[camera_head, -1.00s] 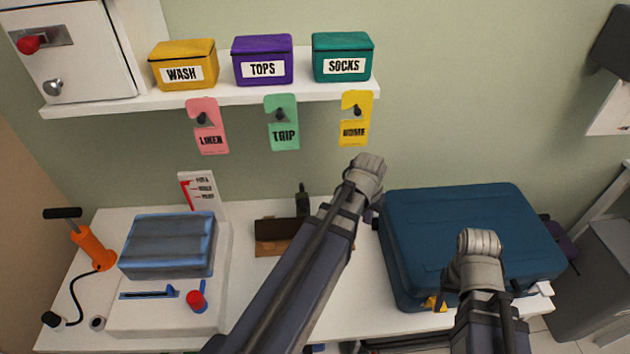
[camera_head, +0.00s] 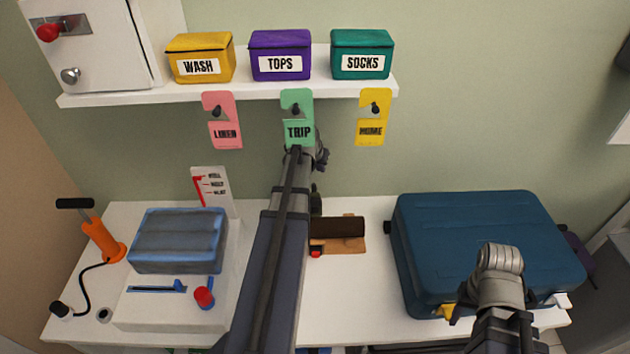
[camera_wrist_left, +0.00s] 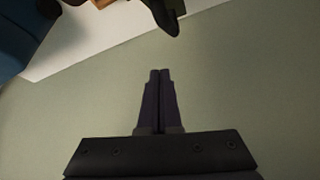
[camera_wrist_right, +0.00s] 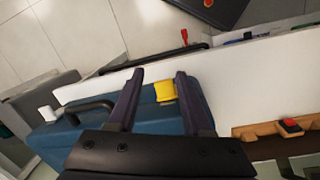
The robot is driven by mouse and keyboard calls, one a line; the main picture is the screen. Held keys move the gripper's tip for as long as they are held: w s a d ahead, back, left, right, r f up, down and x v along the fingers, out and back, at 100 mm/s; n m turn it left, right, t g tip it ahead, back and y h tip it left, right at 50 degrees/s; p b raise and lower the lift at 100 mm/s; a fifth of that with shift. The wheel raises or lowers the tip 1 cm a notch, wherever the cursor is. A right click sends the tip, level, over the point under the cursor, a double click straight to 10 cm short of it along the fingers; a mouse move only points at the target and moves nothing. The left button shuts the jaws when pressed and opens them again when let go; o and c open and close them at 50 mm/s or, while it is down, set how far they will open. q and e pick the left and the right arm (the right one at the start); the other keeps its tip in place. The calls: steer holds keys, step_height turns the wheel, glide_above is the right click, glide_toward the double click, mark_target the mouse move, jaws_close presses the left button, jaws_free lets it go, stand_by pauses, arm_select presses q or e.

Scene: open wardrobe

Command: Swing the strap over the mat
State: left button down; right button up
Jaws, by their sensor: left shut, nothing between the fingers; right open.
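I cannot pick out a strap or a mat for certain. My left gripper (camera_wrist_left: 159,72) is shut and empty against the green wall. In the head view my left arm ends just below the green TRIP tag (camera_head: 297,108). My right gripper (camera_wrist_right: 159,74) is open above the front edge of the blue suitcase (camera_head: 480,235), near its yellow latch (camera_wrist_right: 165,90).
A blue-grey block (camera_head: 178,240) rests on a white base with a red knob (camera_head: 204,297). An orange pump (camera_head: 102,240) stands at the left. Yellow, purple and teal boxes sit on the shelf (camera_head: 230,92) above. The table between block and suitcase is partly clear.

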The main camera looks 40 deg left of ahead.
arm_select(q)
steer(key=a, duration=0.3)
steer(key=shift+s+r, duration=0.15)
steer(key=b+x, duration=0.9)
steer(key=x, duration=0.1)
steer(key=shift+a, duration=0.1)
steer(key=s, duration=0.1)
steer(key=s+d, duration=0.1)
steer(key=s+p, duration=0.1)
steer(key=shift+s+d+r, duration=0.25)
steer(key=shift+r, duration=0.05)
